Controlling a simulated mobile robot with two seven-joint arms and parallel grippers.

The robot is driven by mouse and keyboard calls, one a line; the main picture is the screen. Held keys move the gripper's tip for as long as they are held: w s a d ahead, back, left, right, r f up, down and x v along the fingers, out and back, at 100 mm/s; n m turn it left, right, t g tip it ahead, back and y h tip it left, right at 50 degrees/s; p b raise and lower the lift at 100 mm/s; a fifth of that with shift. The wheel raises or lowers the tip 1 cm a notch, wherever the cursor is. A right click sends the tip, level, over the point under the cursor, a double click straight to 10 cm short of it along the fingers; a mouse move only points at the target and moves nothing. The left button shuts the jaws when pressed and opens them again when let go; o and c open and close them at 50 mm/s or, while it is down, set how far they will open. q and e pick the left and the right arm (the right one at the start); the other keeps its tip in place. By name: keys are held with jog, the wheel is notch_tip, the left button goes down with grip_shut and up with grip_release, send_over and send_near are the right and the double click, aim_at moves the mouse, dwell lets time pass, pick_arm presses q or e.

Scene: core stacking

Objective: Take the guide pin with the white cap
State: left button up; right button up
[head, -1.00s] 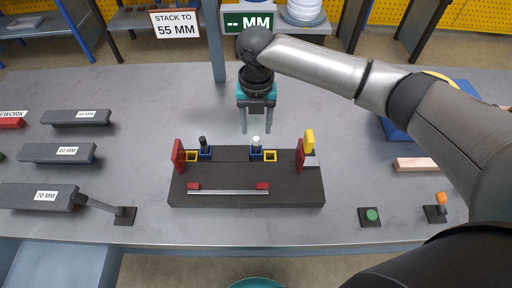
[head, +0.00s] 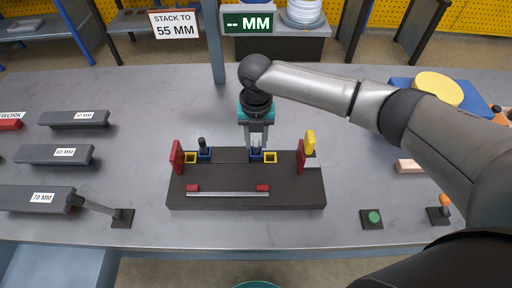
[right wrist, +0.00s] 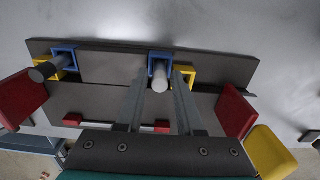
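The guide pin with the white cap (head: 256,144) stands upright in a blue square socket on the dark fixture block (head: 245,180). It also shows in the right wrist view (right wrist: 160,78). My right gripper (head: 256,150) has come down over it from behind, with one finger on each side of the pin. In the right wrist view the fingers (right wrist: 158,100) are apart, with gaps between them and the pin. In the head view the fingers partly hide the pin. My left gripper is not in view.
A dark-capped pin (head: 203,144) stands in another blue socket to the left. Red end plates (head: 177,157) and a yellow handle (head: 310,141) rise at the block's ends. A green button (head: 372,217) sits to the right. The table in front of the block is clear.

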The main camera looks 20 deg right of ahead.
grip_shut()
jog(key=shift+r, duration=0.1)
dwell(0.4)
